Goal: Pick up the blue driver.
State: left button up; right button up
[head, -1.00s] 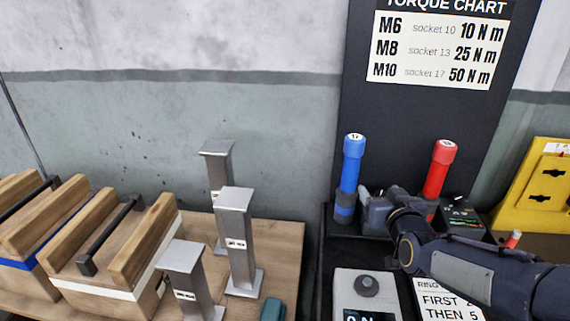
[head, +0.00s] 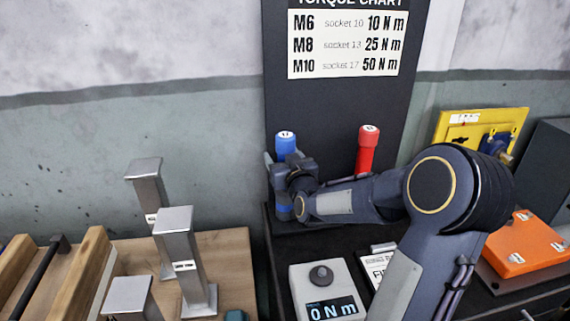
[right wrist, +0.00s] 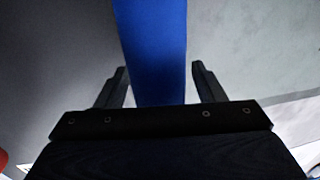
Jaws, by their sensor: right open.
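The blue driver (head: 286,144) stands upright at the back of the black bench, its round top labelled 17. My right gripper (head: 284,166) is at its upper part, and the gripper and wrist hide much of the driver's middle. In the right wrist view, the blue driver (right wrist: 153,50) runs between the two open fingers of my right gripper (right wrist: 158,85), with a gap visible on each side. My left gripper is not in view.
A red driver (head: 367,150) stands to the right of the blue one, behind my right arm. A grey box with a knob and a 0 N m display (head: 325,290) sits in front. Steel posts (head: 180,255) stand at left; an orange plate (head: 525,245) lies at right.

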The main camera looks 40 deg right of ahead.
jog(key=c, duration=1.2)
jog(key=shift+r, duration=0.15)
jog(key=shift+r, duration=0.1)
